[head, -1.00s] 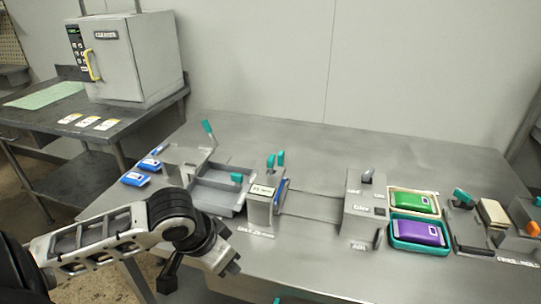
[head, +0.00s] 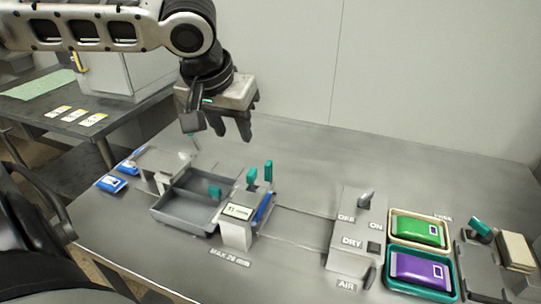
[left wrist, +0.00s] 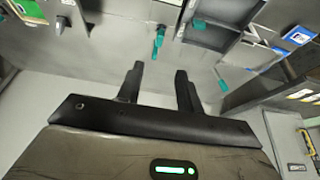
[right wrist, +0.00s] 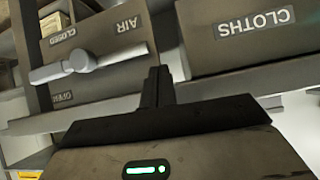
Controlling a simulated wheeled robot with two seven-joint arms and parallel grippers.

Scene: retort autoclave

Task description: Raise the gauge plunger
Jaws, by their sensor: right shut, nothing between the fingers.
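The gauge (head: 238,213) is a grey block with a small display, standing right of a grey divided tray, with "MAX 20 mm" on the table before it. Two upright teal handles (head: 268,171) (head: 252,177) rise at it; I cannot tell which is the plunger. My left gripper (head: 230,128) hangs above the back of the table, up and left of the gauge, empty and apart from it. Its fingers are apart in the left wrist view (left wrist: 158,85), with teal handles (left wrist: 158,42) beyond. My right gripper (right wrist: 155,82) is shut and empty, seen only in the right wrist view.
The divided tray (head: 163,215) lies left of the gauge. A switch box (head: 350,235) and green (head: 418,231) and purple (head: 420,269) packs in trays are on the right. The right wrist view shows an AIR valve lever (right wrist: 75,65) and a CLOTHS panel (right wrist: 240,30).

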